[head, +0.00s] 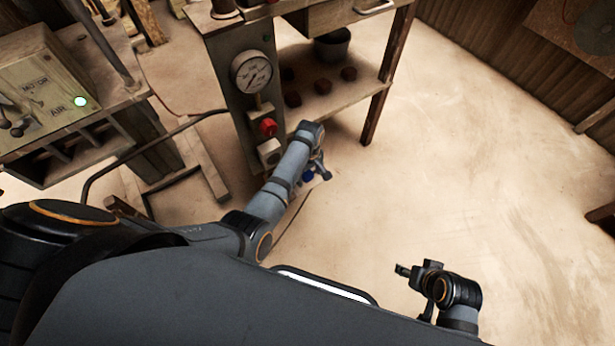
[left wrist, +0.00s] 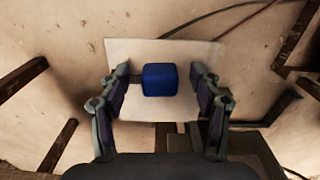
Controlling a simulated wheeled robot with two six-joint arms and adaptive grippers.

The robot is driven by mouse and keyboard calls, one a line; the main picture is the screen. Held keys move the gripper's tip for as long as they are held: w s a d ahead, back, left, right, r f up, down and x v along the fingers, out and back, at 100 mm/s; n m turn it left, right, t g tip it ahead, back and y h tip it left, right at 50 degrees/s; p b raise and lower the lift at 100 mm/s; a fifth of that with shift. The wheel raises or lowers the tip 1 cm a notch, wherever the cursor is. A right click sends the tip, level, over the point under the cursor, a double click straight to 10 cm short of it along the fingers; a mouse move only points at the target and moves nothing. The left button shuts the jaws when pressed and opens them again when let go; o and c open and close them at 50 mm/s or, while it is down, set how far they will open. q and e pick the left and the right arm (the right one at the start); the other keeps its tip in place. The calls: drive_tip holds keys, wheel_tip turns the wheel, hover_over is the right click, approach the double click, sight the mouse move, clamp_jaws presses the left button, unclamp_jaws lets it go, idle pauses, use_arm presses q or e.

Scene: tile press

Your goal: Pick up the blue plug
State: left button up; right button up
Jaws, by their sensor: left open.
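The blue plug (left wrist: 160,80) looks like a rounded dark blue block in the left wrist view. It sits on a pale square plate (left wrist: 135,52). My left gripper (left wrist: 160,71) is open, with one finger on each side of the plug and a gap on both sides. In the head view a bit of the plug (head: 308,177) shows beside my left gripper (head: 318,172), low near the floor; my arm hides part of it. My right gripper (head: 403,270) is at the lower right, far from the plug; its jaws are too small to read.
A press stand with a gauge (head: 251,71) and red button (head: 268,127) rises just behind my left arm. Its shelf (head: 330,100) holds several dark red pieces and a dark pot (head: 332,46). A motor and air control box (head: 45,85) stands left.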

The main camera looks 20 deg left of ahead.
use_arm(q)
drive_tip(key=c, duration=1.3)
